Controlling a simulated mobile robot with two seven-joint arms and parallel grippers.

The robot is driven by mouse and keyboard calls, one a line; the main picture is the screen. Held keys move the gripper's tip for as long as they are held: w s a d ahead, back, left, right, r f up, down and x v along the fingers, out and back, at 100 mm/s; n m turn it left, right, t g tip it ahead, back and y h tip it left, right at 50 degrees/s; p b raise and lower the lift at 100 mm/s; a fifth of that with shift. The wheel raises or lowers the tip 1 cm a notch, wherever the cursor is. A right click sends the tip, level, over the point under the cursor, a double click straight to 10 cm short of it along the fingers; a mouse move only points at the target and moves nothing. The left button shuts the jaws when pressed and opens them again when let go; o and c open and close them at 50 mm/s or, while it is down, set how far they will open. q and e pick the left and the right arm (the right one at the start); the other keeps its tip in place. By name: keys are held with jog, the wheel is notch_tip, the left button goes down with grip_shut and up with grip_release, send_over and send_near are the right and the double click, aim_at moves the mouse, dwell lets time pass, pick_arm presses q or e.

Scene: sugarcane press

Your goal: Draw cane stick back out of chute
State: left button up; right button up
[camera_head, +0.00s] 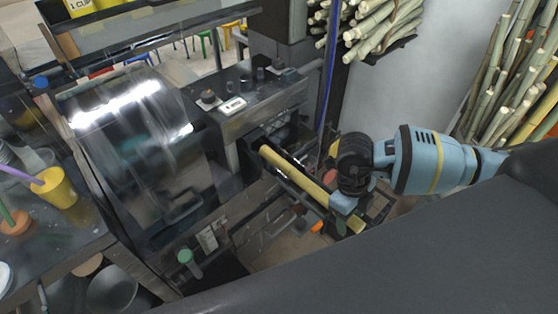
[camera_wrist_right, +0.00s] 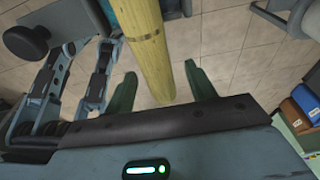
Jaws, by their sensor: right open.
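The yellow cane stick (camera_head: 298,180) lies along the dark chute (camera_head: 262,136) on the front of the press (camera_head: 140,150), its far end inside the opening. Its near end sticks out toward my right gripper (camera_head: 350,218). In the right wrist view the cane stick (camera_wrist_right: 146,40) runs down between the two green fingertips of the right gripper (camera_wrist_right: 161,72), which stand apart. A gap shows on both sides of the stick, so the fingers are around it without gripping it. The gripper body partly hides the near end in the head view. My left gripper is not in view.
Cane bundles lie on a shelf (camera_head: 376,24) at the back and stand at the right (camera_head: 515,75). A side counter at the left holds a yellow cup (camera_head: 55,188). Below the chute, tiled floor (camera_wrist_right: 225,50) shows in the right wrist view.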

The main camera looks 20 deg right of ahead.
jog(key=v, duration=0.3)
jog(key=shift+w, duration=0.1)
jog(key=v, duration=0.3)
jog(key=shift+a+r, duration=0.1)
jog(key=shift+r, duration=0.3)
jog(key=shift+w+r, duration=0.1)
jog(key=shift+r, duration=0.4)
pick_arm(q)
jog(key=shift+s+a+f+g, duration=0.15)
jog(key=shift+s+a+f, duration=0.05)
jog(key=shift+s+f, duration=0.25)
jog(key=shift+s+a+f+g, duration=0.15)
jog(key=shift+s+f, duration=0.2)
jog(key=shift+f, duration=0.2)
